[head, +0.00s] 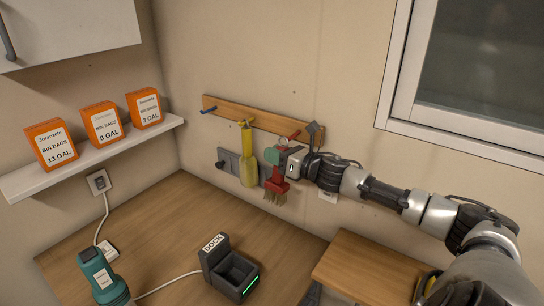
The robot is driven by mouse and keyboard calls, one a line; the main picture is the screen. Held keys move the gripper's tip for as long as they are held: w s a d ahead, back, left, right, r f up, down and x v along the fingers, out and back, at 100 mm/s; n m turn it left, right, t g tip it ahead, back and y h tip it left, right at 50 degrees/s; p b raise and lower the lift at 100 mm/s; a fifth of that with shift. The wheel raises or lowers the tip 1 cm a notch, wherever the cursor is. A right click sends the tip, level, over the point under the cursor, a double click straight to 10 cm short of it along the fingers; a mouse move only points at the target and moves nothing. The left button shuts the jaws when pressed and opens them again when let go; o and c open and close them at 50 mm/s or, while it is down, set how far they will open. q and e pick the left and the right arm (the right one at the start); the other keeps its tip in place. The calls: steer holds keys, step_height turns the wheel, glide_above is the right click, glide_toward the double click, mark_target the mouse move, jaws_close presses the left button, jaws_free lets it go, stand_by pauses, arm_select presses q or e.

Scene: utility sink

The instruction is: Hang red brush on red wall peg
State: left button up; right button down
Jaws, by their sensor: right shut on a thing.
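The red brush (275,185) hangs bristles-down in front of the back wall, beneath the wooden peg rail (265,119). My right gripper (283,162) reaches in from the right and is shut on the red brush near its upper part. A red peg (294,134) shows on the rail just above the gripper. The gripper hides part of the brush, and I cannot tell whether the brush touches the peg. My left gripper is out of view.
A yellow brush (248,168) hangs from the yellow peg, close left of the red brush. A blue peg (208,110) is bare. Below are a dock (228,270), a teal flashlight (100,275) and a wooden counter (170,235). A shelf (90,160) holds orange bin-bag boxes (101,121).

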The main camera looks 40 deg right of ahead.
steer(key=d, duration=0.2)
steer(key=w+d, duration=0.1)
steer(key=shift+d+f+b, duration=0.25)
steer(key=shift+d+b, duration=0.1)
steer(key=shift+d, duration=0.05)
stand_by(0.8)
